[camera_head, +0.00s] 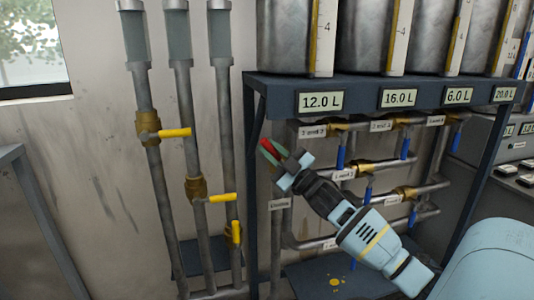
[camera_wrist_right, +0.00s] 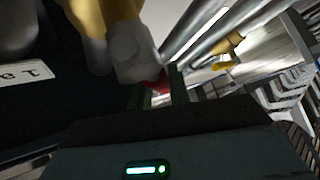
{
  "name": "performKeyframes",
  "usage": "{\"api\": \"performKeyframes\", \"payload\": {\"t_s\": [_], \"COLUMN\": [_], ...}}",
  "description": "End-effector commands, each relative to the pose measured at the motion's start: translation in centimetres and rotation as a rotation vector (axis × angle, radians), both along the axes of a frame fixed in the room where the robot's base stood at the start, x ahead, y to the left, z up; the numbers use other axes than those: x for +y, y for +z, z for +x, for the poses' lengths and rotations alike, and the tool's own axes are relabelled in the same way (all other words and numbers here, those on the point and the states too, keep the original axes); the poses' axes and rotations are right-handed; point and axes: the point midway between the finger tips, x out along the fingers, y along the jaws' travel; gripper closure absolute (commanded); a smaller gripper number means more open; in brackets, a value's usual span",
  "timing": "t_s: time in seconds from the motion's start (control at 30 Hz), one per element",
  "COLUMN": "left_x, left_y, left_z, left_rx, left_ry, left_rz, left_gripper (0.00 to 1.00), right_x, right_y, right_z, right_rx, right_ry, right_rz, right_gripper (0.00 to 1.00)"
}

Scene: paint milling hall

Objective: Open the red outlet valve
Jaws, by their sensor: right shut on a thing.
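The red outlet valve handle (camera_head: 267,146) shows as a small red piece below the left end of the tank stand. My right gripper (camera_head: 271,152) reaches up to it from the lower right and is shut on it. In the right wrist view the red handle (camera_wrist_right: 155,82) shows between the two green-grey fingers (camera_wrist_right: 160,92). A grey rounded fitting stands just beyond it, with brass-coloured metal above. Most of the handle is hidden by the fingers, so its angle is hard to tell. My left gripper is not in view.
Tanks (camera_head: 290,38) stand on a dark stand with volume displays (camera_head: 320,102). Blue-handled valves (camera_head: 340,158) and labelled pipes lie behind and right of my right arm. Yellow-handled valves (camera_head: 175,133) sit on vertical pipes at the left. A dark stand leg (camera_head: 253,200) is close to the gripper.

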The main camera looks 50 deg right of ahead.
Motion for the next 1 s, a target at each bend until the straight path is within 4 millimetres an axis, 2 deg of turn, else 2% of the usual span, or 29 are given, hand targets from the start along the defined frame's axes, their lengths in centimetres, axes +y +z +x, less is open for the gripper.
{"api": "performKeyframes", "payload": {"t_s": [0.13, 0.5, 1.0], "left_x": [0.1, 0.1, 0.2], "left_y": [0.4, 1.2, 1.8], "left_z": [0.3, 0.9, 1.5], "left_rx": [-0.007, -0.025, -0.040], "left_ry": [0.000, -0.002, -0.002], "left_rz": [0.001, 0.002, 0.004], "left_gripper": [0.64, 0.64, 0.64], "right_x": [-0.9, -2.7, -3.8], "right_y": [1.0, 1.6, 1.6], "right_z": [-0.5, -1.6, -2.4], "right_rx": [-0.084, -0.244, -0.341], "right_ry": [-0.001, 0.000, 0.002], "right_rz": [0.129, 0.391, 0.550], "right_gripper": [1.00, 1.00, 1.00]}}
